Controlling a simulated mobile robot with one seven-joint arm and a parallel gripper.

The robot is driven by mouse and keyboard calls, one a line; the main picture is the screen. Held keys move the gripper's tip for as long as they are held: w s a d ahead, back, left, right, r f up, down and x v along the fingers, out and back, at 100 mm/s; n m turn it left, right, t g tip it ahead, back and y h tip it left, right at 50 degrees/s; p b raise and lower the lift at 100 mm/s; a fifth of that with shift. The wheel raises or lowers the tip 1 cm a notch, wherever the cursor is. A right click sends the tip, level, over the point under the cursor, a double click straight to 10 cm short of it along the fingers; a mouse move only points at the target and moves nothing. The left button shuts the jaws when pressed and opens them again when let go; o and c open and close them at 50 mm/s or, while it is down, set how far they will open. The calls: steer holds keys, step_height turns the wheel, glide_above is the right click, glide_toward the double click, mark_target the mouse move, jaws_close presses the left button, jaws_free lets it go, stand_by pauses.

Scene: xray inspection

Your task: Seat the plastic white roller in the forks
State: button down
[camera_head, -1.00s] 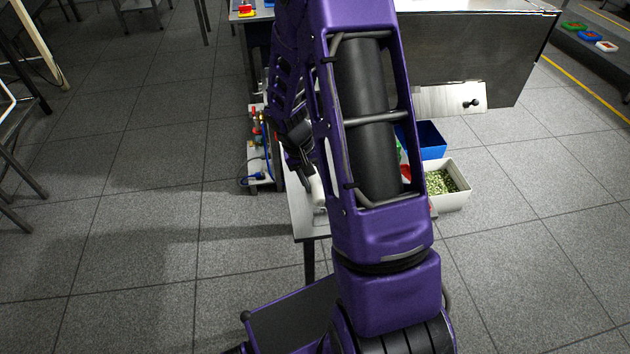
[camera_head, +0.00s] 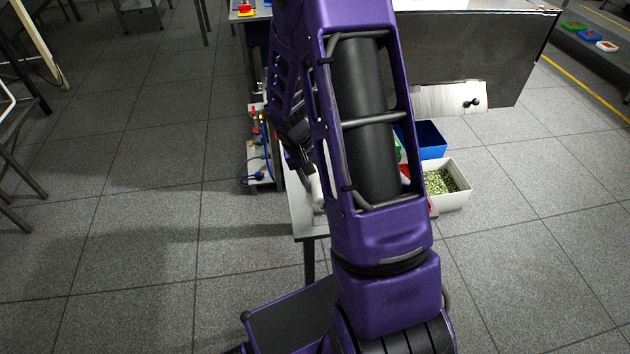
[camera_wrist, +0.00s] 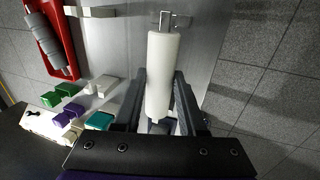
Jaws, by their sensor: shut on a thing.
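The white roller (camera_wrist: 162,75) lies lengthwise between the two dark fingers of my gripper (camera_wrist: 159,98) in the wrist view, and the gripper is shut on it. A metal fork (camera_wrist: 168,20) shows at the roller's far end. Whether that end sits in the fork or above it I cannot tell. The roller's near end is by a grey part that is partly hidden, and I cannot tell if it is the other fork. In the head view, a small part of the white roller (camera_head: 317,190) shows beside my arm, which hides most of the gripper.
A red tray (camera_wrist: 71,50) holding a grey roller (camera_wrist: 45,40) lies at the left of the wrist view. Several green, purple, teal and white blocks lie below it. In the head view, a white bin (camera_head: 462,196) and blue bin (camera_head: 432,140) stand right of my arm.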

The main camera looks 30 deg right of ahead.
steer(key=shift+f, duration=1.35)
steer(key=shift+c, duration=2)
jaws_free()
steer(key=p+v, duration=0.3)
steer(key=v, duration=1.4)
steer(key=shift+r, duration=0.2)
steer(key=shift+a, duration=0.15)
